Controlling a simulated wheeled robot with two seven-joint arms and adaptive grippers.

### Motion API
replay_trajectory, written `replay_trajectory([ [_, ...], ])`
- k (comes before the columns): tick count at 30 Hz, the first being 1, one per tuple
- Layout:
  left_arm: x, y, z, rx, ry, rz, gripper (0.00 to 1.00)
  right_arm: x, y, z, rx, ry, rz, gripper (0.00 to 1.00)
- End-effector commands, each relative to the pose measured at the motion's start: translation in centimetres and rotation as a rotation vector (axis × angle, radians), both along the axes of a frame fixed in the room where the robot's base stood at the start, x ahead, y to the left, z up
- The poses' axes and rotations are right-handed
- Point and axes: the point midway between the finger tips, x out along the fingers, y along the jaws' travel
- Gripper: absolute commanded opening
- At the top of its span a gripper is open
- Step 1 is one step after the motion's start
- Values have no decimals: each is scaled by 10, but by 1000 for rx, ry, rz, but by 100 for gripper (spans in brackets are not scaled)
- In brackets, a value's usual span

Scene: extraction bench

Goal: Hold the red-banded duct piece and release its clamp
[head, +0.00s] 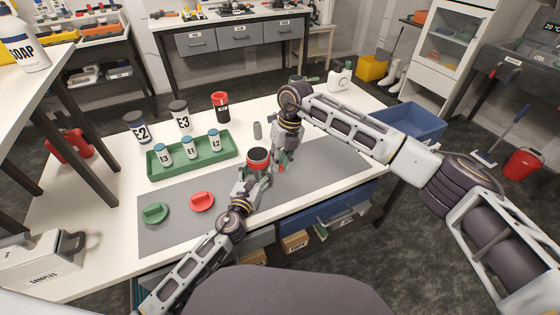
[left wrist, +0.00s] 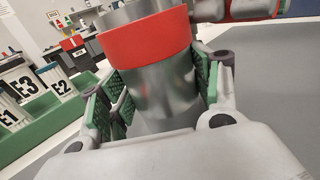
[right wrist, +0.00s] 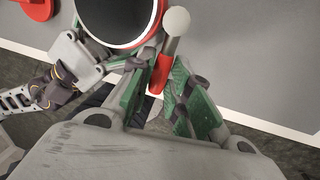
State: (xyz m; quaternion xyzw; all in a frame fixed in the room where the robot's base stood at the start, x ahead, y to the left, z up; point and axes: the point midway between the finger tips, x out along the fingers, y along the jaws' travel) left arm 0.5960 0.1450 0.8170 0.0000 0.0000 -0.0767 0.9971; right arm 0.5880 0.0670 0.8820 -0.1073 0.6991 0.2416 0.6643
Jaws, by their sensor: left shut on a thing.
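The red-banded duct piece (head: 258,154) stands upright at the mat's middle, metal with a red band near its top. My left gripper (head: 251,180) is shut around its body below the band; the left wrist view shows the metal (left wrist: 165,90) between its green pads. The clamp's red lever (right wrist: 161,72) with a pale ball knob (right wrist: 176,21) sticks out from the duct's side. My right gripper (right wrist: 158,92) is open, with the lever at the gap between its fingertips. Contact with the lever is unclear. The rest of the clamp is mostly hidden.
A green tray (head: 159,175) with small labelled bottles stands behind left. Larger jars and a red container (head: 221,107) stand behind it. A green lid (head: 155,213) and a red lid (head: 202,201) lie on the mat's left. The mat's right side (head: 325,160) is clear.

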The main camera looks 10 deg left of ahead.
Motion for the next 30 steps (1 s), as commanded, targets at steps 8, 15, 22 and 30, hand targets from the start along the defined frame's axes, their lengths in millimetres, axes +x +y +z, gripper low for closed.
replay_trajectory([
  [8,0,0,0,0,0,0,29,0,0,0,0,0,0,0],
  [15,0,0,0,0,0,0,29,1,-1,0,0,0,9,0],
  [22,0,0,0,0,0,0,29,2,-3,0,-1,0,57,0],
  [30,0,0,0,0,0,0,29,8,-8,0,-2,-1,180,0],
])
